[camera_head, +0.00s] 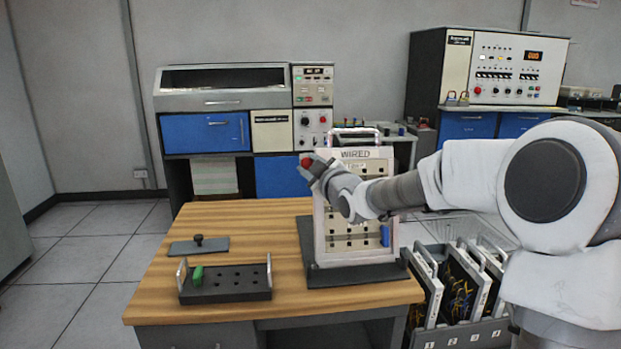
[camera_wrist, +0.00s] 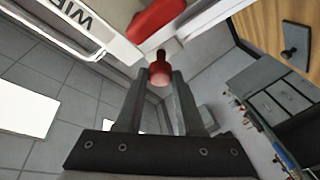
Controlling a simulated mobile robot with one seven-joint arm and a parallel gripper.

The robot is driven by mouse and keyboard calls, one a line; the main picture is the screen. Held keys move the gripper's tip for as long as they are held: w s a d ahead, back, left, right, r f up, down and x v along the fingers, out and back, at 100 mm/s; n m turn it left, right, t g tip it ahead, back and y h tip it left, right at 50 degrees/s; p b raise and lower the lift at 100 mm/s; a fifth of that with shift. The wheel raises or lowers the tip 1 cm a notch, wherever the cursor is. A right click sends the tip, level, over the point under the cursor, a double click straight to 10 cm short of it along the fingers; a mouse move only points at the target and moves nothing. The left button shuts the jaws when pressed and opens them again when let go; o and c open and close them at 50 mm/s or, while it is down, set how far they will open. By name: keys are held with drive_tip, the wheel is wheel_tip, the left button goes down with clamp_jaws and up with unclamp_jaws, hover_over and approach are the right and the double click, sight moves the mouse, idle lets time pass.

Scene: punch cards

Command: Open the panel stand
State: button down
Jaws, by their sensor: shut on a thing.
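The panel stand (camera_head: 353,246) is a pale upright frame on a dark base on the wooden table. Its top is labelled "WIRED", and its face has rows of holes and a blue piece at lower right. My gripper (camera_head: 312,168) is at the stand's upper left corner, my arm crossing in front of the panel from the right. In the wrist view my gripper (camera_wrist: 161,76) is shut on a small red knob (camera_wrist: 160,79). The knob joins a red latch piece (camera_wrist: 155,17) on the stand's edge. The panel's middle is partly hidden by my arm.
A dark peg block (camera_head: 225,284) with a green peg and a grey plate (camera_head: 198,246) with a black knob lie on the left of the wooden table (camera_head: 160,290). A rack (camera_head: 470,335) of several wired panels stands right of the table. Cabinets stand behind.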

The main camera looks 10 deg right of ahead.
drive_tip(key=s+b, duration=0.3)
drive_tip(key=s, duration=0.5)
drive_tip(key=shift+s+f, duration=0.25)
drive_tip(key=shift+f, duration=0.2)
drive_tip(key=c, duration=0.8)
unclamp_jaws()
drive_tip(key=shift+s, duration=0.1)
drive_tip(key=shift+o, duration=1.3)
drive_tip(key=shift+r, duration=0.15)
drive_tip(key=shift+s, duration=0.15)
